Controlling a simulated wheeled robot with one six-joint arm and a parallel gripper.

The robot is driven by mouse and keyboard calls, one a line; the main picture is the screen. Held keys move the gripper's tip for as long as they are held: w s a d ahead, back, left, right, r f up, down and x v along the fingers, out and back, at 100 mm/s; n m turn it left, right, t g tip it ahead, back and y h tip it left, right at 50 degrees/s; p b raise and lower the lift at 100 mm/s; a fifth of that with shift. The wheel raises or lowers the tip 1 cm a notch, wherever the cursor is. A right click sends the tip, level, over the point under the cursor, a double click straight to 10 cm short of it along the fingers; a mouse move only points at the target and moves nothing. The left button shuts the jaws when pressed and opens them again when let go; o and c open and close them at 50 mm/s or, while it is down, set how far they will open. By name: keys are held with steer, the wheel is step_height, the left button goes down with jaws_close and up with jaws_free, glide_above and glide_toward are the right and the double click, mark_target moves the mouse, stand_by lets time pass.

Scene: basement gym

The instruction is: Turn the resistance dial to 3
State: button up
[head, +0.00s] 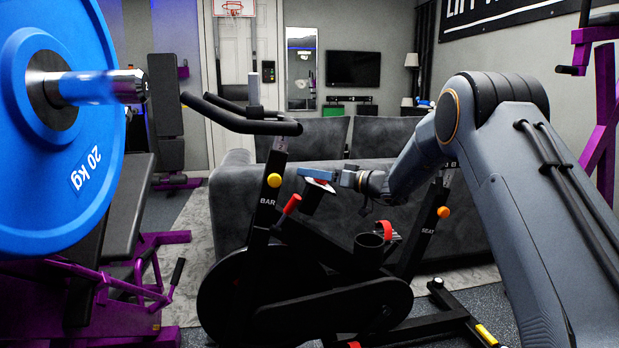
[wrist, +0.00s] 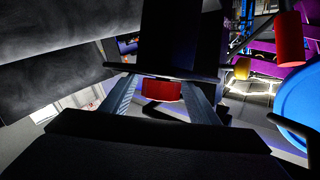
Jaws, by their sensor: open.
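The exercise bike (head: 300,300) stands in the middle of the head view. A black box (head: 311,198) on its frame, with a pale, red-edged face, sits just under my gripper (head: 318,178). In the wrist view a red part (wrist: 162,91), apparently the resistance dial, shows between the two blue-grey fingers of my gripper (wrist: 160,84). The fingers are apart, one on each side of it. I cannot tell whether they touch it. No numbers or pointer can be read, so the dial's setting is hidden.
A cup holder (head: 369,248) is below. A grey sofa (head: 235,205) stands behind; a blue plate (head: 60,190) is at left.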

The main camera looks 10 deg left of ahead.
steer(key=shift+x, duration=0.75)
steer(key=c, duration=1)
steer(key=shift+c, duration=0.2)
steer(key=shift+m+t, duration=0.3)
